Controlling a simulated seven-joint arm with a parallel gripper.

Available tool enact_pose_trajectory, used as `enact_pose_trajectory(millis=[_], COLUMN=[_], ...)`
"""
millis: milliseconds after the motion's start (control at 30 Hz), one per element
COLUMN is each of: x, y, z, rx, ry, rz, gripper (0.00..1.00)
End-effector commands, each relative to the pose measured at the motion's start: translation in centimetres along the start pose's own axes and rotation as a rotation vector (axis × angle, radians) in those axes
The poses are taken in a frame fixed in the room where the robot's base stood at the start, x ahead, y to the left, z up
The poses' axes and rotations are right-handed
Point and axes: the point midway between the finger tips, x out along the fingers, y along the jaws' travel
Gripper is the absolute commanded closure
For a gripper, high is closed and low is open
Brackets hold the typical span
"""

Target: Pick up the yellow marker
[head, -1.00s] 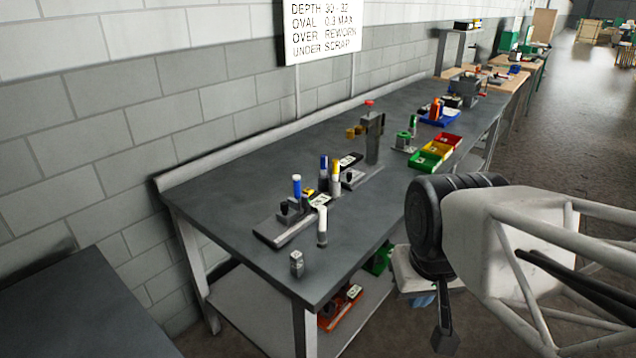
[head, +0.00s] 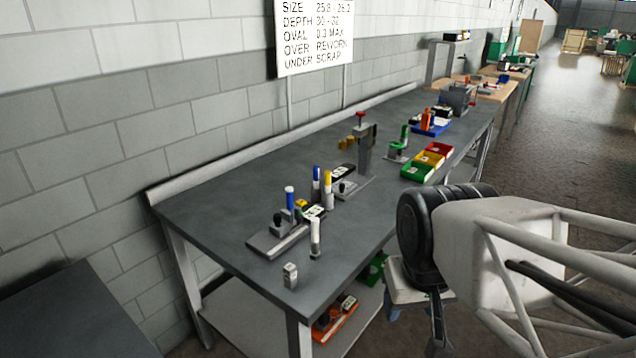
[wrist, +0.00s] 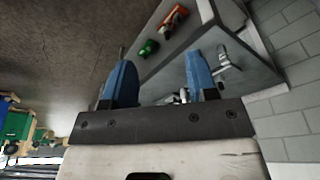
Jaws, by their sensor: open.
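Another blue-capped marker (head: 290,198) and a white marker (head: 315,238) stand nearer the camera. My gripper (wrist: 160,60) is open, with two blue fingers apart and nothing seen between them. It is off the right side of the bench, well apart from the yellow marker. I cannot pick out the yellow marker in the wrist view.
A dark fixture (head: 278,240) lies beside the markers, with a small grey block (head: 290,275) in front. A press-like stand (head: 365,150) rises behind. Green, yellow and red bins (head: 430,160) sit farther along. A wall runs along the left. The bench's near left surface is clear.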

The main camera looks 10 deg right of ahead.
Motion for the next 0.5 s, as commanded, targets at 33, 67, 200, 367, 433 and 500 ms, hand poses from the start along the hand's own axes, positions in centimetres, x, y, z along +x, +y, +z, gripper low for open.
enact_pose_trajectory(millis=[33, 67, 200, 367, 433, 500], x=[0.0, 0.0, 0.0, -0.2, -0.4, -0.5], y=[0.0, 0.0, 0.0, 0.0, 0.0, -0.1], z=[0.0, 0.0, 0.0, -0.7, -1.4, -2.3], rx=[0.000, 0.000, 0.000, 0.015, 0.030, 0.051], ry=[0.000, 0.000, 0.000, -0.002, -0.005, -0.009], rz=[0.000, 0.000, 0.000, 0.000, 0.000, 0.000], gripper=[0.47, 0.47, 0.47, 0.47, 0.47, 0.47])
